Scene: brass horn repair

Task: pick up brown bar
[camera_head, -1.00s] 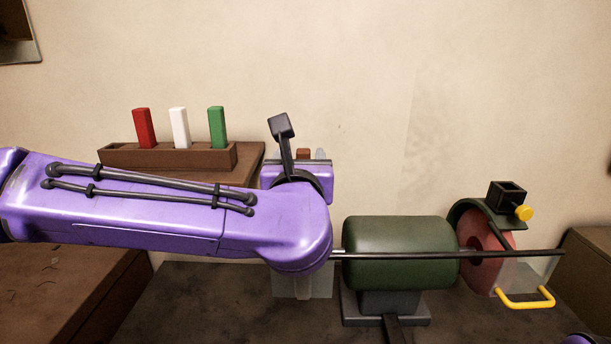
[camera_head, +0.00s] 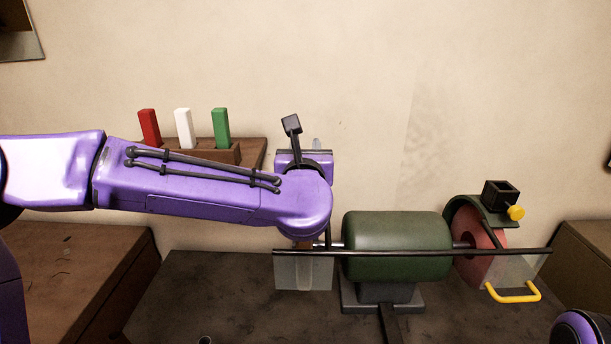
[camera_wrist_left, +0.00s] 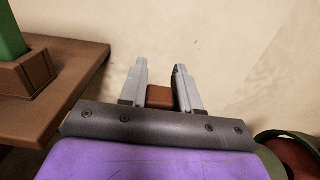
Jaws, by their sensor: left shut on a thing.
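The brown bar (camera_wrist_left: 160,97) shows in the left wrist view as a short reddish-brown block between the two grey fingers of my left gripper (camera_wrist_left: 160,68). The gripper is shut on it. In the head view my left gripper (camera_head: 316,144) is mostly behind my purple wrist, in front of the pale wall, and the bar cannot be made out there. My right gripper is not in view.
A wooden holder (camera_head: 228,154) with red (camera_head: 150,127), white (camera_head: 184,128) and green (camera_head: 221,128) bars stands on a wooden shelf left of my gripper. A green machine (camera_head: 396,245) with a red wheel (camera_head: 468,228) and long dark rod (camera_head: 420,252) stands right.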

